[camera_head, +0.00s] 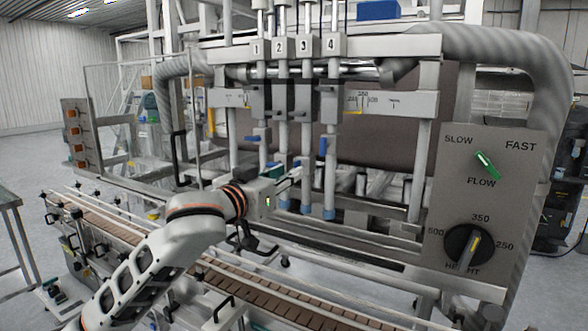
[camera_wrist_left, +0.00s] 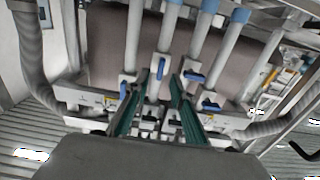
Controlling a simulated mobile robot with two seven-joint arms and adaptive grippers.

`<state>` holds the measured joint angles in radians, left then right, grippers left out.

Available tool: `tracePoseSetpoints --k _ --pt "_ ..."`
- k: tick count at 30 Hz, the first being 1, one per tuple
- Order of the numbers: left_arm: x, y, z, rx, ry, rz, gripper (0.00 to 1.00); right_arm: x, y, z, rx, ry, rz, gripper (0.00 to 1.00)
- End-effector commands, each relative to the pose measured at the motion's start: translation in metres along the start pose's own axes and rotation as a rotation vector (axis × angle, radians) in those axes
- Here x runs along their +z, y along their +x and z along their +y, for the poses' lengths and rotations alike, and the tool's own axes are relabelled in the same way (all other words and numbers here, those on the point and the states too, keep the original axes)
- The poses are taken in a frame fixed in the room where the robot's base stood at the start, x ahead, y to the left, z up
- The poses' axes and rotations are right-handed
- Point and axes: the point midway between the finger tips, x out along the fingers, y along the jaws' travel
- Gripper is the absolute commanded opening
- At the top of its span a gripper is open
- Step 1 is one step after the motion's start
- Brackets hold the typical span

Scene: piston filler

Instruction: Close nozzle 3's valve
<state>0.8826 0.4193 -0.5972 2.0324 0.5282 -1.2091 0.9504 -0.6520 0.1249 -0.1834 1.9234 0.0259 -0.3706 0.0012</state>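Nozzle 3 (camera_head: 305,115) is a vertical tube under the label 3, in the row of numbered nozzles. Its blue valve handle (camera_wrist_left: 160,68) points along the tube in the left wrist view, where the scene appears upside down. In the head view this handle is largely hidden near my gripper. My left gripper (camera_head: 294,176) is in front of the nozzles. Its green fingers (camera_wrist_left: 154,88) are apart, with nozzle 3's handle showing between and just beyond the tips. I cannot tell whether they touch it. My right gripper is in neither view.
Nozzle 4's blue handle (camera_head: 323,146) also points along its tube, close beside. The handles of nozzle 1 (camera_head: 253,138) and nozzle 2 (camera_head: 277,137) lie crosswise. A conveyor (camera_head: 280,308) runs below. A control panel (camera_head: 490,200) stands at right.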

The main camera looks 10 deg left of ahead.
Motion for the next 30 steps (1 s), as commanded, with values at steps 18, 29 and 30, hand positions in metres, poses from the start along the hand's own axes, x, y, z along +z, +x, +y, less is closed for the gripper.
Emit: tracePoseSetpoints --k 18,29,30 --pt "0.0 0.042 0.0 -0.001 0.003 0.001 0.24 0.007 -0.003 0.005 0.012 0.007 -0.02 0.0" --pt "0.0 0.042 0.0 -0.001 0.003 0.001 0.0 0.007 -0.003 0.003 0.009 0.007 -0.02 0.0" --pt "0.0 0.042 0.0 -0.001 0.005 0.001 0.0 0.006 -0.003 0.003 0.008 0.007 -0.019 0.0"
